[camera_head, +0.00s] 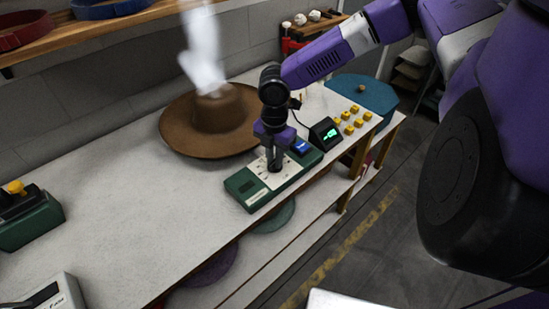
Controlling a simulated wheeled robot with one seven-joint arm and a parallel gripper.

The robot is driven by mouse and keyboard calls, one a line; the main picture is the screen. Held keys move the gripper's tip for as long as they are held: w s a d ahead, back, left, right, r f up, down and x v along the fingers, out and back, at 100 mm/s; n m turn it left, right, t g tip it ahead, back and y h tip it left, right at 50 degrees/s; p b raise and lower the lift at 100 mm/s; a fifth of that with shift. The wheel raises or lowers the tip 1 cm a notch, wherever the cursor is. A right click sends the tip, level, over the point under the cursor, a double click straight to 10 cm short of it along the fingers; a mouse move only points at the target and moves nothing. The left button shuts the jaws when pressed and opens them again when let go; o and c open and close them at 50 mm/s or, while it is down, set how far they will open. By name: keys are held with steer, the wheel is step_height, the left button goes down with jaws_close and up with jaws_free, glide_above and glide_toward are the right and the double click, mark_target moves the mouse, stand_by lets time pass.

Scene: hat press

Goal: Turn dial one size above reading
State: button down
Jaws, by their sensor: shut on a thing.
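A green control box (243,190) lies on the white workbench, with a pale dial face (264,186) carrying marks around its middle. My gripper (275,165) points down over this face and is shut on the dial, which it mostly hides. The dial's pointer and size marks are too small to read. A small dark display (325,134) with green lit characters stands to the right of the box; its reading is too small to make out. A blue button or label (300,146) sits at the box's right end.
A brown wide-brimmed hat (213,122) with white steam above it is just behind the box. Yellow knobs (354,120) and a blue lidded container (364,92) are at the right. The workbench (130,215) is clear to the left, up to another green device (30,220).

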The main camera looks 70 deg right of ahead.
steer(key=shift+r+m+p, duration=0.1)
steer(key=shift+m+p, duration=0.2)
steer(key=shift+r+m+p, duration=0.1)
steer(key=shift+m+p, duration=0.8)
steer(key=m+p, duration=0.2)
steer(key=m, duration=0.1)
steer(key=shift+w+p, duration=0.1)
steer(key=shift+p, duration=0.2)
steer(key=m+p, duration=0.1)
steer(key=m, duration=0.2)
steer(key=shift+m+p, duration=0.3)
steer(key=shift+m, duration=0.1)
steer(key=shift+d+m, duration=0.1)
steer(key=shift+m, duration=1.3)
steer(key=c, duration=1.4)
jaws_free()
steer(key=shift+o, duration=0.2)
